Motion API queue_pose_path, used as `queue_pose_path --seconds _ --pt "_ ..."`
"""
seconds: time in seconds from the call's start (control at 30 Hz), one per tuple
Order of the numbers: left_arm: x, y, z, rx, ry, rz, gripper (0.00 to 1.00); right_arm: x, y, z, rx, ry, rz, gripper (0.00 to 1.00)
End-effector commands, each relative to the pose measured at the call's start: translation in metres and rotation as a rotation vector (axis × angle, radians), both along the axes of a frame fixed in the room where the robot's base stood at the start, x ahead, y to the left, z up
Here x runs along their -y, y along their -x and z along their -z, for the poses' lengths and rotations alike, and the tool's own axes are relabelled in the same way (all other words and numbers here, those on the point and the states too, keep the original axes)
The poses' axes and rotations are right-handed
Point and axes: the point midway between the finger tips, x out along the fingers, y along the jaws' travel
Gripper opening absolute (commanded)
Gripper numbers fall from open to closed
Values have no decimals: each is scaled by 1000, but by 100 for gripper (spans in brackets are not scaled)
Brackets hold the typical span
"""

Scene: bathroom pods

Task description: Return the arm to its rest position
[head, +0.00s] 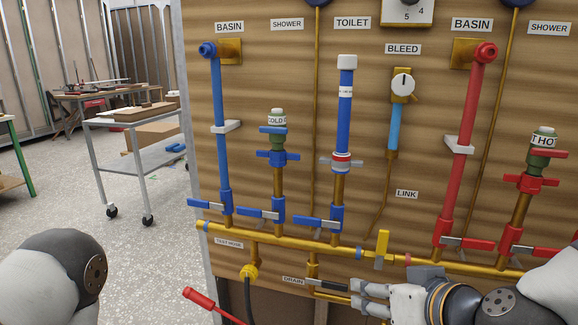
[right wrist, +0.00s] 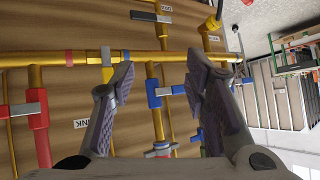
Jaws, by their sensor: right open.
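My right gripper (head: 360,298) is low in the head view, in front of the bottom of the pipe board and just right of the DRAIN label (head: 293,281). In the right wrist view its two fingers stand wide apart with nothing between them (right wrist: 160,68). Beyond them are the brass manifold pipe (right wrist: 75,60) and a blue valve (right wrist: 154,95), apart from the fingers as far as I can tell. A rounded grey link of my left arm shows at the lower left of the head view; the left gripper is out of view.
The wooden pipe board (head: 260,80) carries blue pipes (head: 218,130), a red pipe (head: 469,130) and protruding valve levers close to my right arm. A red-handled tool (head: 200,298) shows at the bottom. A wheeled cart (head: 130,122) stands at left; the speckled floor (head: 70,215) before it is clear.

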Motion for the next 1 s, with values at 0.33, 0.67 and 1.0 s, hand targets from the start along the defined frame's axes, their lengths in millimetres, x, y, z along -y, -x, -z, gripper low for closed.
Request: queue_pose_path --seconds 0.33,0.67,1.0 --pt "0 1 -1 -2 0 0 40 46 225 240 -783 133 79 42" --pt "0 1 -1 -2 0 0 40 82 334 273 -1058 230 140 42" --pt "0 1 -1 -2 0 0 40 81 333 273 -1056 227 141 42"
